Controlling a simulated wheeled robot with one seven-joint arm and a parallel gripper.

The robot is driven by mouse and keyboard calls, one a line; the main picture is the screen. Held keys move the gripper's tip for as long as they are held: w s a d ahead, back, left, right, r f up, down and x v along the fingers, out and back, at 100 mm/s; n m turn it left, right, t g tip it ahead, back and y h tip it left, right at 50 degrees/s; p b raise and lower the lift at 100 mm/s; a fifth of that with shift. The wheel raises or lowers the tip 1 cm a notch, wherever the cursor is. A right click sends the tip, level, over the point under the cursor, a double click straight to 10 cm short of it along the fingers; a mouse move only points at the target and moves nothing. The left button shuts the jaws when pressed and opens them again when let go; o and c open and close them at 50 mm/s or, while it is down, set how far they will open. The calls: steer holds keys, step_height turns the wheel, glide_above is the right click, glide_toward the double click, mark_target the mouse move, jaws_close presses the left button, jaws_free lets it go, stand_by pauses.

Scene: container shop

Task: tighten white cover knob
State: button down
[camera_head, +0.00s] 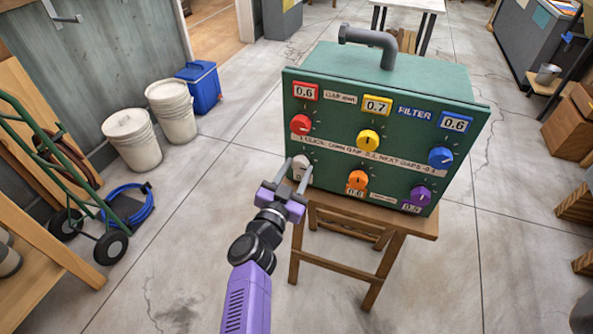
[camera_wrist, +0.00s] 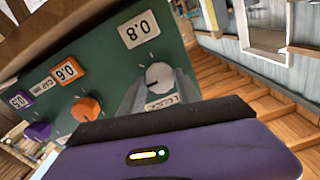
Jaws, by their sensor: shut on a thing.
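The white knob (camera_head: 300,162) is at the lower left of the green box's front panel (camera_head: 335,175). My gripper (camera_head: 297,174) is in front of it. In the wrist view the round white knob (camera_wrist: 160,75) sits between the two grey fingers (camera_wrist: 161,87), which are shut on it. A dark pointer line shows near its edge. Its white display (camera_wrist: 139,30) appears upside down and seems to read 0.8. In the head view my gripper hides most of that display.
Red (camera_head: 300,124), yellow (camera_head: 368,140), blue (camera_head: 440,157), orange (camera_head: 357,179) and purple (camera_head: 420,195) knobs share the panel. The box stands on a wooden stool (camera_head: 395,222). White buckets (camera_head: 132,140) and a hand truck (camera_head: 75,190) stand left. Floor around the stool is clear.

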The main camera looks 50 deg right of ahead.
steer(key=m, duration=0.4)
steer(key=shift+b, duration=0.3)
steer(key=shift+m+b, duration=0.3)
steer(key=shift+m, duration=1.9)
steer(key=c, duration=0.9)
jaws_free()
steer(key=shift+o, duration=0.2)
steer(key=b+v, duration=0.1)
steer(key=v, duration=0.6)
steer(key=shift+s+a, duration=0.15)
steer(key=shift+a, duration=0.2)
